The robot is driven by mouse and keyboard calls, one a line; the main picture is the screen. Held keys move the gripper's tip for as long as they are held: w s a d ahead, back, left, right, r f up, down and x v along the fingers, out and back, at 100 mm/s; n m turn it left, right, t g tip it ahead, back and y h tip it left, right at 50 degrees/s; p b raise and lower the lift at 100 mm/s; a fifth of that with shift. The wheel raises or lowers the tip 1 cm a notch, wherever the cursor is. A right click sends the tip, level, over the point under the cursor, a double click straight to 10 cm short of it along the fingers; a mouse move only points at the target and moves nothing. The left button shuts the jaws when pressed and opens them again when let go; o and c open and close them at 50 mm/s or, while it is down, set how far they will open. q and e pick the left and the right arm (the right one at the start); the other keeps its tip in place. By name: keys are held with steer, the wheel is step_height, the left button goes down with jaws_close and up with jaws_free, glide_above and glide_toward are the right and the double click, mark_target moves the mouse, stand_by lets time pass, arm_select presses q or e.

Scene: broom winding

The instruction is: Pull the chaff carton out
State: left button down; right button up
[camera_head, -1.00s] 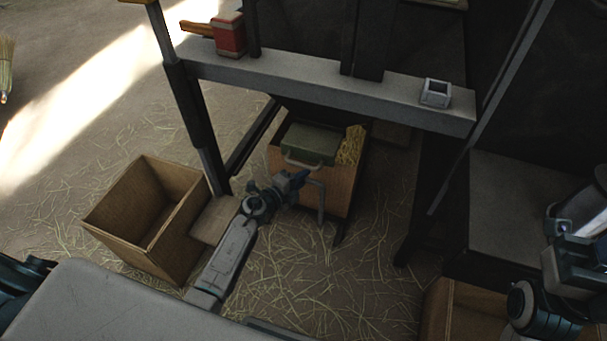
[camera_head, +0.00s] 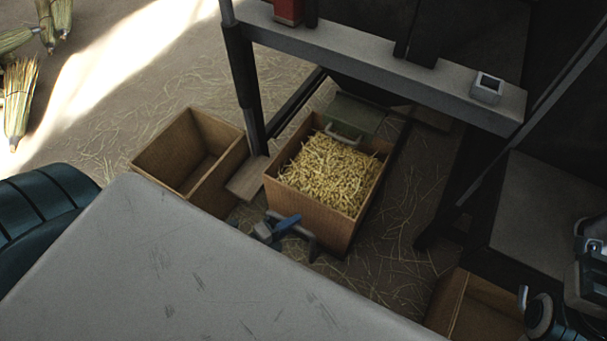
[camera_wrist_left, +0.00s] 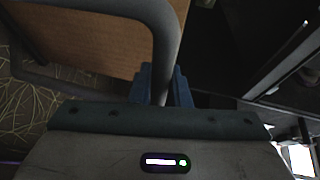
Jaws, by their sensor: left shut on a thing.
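The chaff carton (camera_head: 309,213) is an open brown box full of pale yellow chaff (camera_head: 330,172), largely out in front of the dark machine frame. Its far end lies by a green panel with a grey handle (camera_head: 347,131). My left gripper (camera_head: 287,227) is at the carton's near wall, shut on its grey bar handle (camera_head: 311,243). In the left wrist view the handle (camera_wrist_left: 166,50) runs down between the blue jaws (camera_wrist_left: 163,86), with the brown carton wall (camera_wrist_left: 85,35) behind. The right gripper cannot be made out; only parts of my right arm show at the right edge.
An empty open carton (camera_head: 180,185) stands left of the chaff carton, with a small wooden board (camera_head: 258,178) between them. The frame's grey beam (camera_head: 400,75) crosses above. Straw-strewn floor is free right of the carton.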

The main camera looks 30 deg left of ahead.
arm_select(q)
steer(key=shift+s, duration=1.2)
steer(key=c, duration=1.6)
jaws_free()
steer(key=shift+c, duration=0.2)
steer(key=v, duration=1.1)
steer(key=shift+w+f, duration=0.1)
